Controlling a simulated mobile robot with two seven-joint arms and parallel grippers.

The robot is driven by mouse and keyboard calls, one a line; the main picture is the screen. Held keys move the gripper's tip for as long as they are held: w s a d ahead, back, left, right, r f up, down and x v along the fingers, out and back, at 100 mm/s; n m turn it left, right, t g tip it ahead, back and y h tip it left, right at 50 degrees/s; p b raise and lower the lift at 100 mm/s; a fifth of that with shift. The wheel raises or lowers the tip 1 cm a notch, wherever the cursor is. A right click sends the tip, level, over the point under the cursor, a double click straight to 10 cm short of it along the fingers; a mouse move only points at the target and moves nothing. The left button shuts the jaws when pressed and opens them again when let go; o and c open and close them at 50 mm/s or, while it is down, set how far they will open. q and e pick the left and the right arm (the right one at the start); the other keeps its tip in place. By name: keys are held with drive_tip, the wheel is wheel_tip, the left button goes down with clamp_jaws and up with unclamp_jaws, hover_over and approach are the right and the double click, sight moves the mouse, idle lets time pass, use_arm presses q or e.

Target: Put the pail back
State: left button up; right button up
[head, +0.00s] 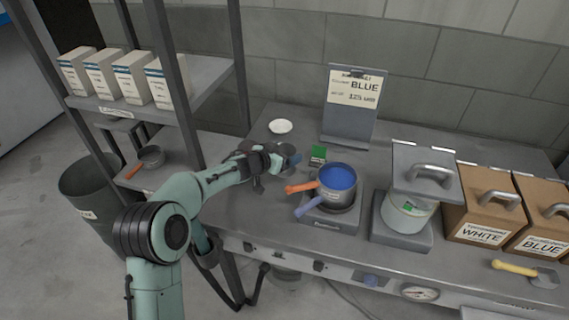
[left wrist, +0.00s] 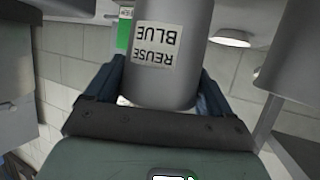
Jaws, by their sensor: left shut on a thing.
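A grey cylindrical pail with a white label reading "REUSE BLUE" (left wrist: 164,52) fills the middle of the left wrist view, where the label appears upside down. My left gripper (left wrist: 162,92) is shut on it, with a blue finger on each side. In the head view my left gripper (head: 277,160) is over the bench, left of the green box. The grey pail (head: 286,149) shows only in small part there, and its base is hidden. I cannot tell whether it touches the bench. My right gripper is not in view.
A pot of blue liquid (head: 337,177) stands on a scale, its handles pointing left. A white dish (head: 281,126), a green box (head: 318,154) and a BLUE sign (head: 352,105) are nearby. A rack post (head: 240,70) stands left. A lidded canister (head: 408,213) and brown boxes (head: 480,213) occupy the right.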

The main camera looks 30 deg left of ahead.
use_arm(q)
wheel_tip(320, 180, down, 3)
drive_tip(key=shift+r+b, duration=0.1)
drive_tip(key=shift+b, duration=0.5)
drive_tip(key=shift+r, duration=0.2)
drive_tip(key=shift+f, duration=0.2)
drive_tip(key=o, duration=1)
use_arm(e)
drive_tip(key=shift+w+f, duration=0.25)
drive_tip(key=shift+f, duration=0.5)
use_arm(q)
drive_tip(key=shift+o, duration=0.2)
drive_tip(key=shift+r, duration=0.25)
drive_tip(key=p+v, duration=0.1)
drive_tip(key=v, duration=1.1)
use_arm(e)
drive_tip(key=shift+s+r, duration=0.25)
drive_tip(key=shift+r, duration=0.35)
use_arm(q)
drive_tip(key=shift+a+f, duration=0.1)
drive_tip(key=shift+f, duration=0.05)
drive_tip(key=shift+p, duration=0.35)
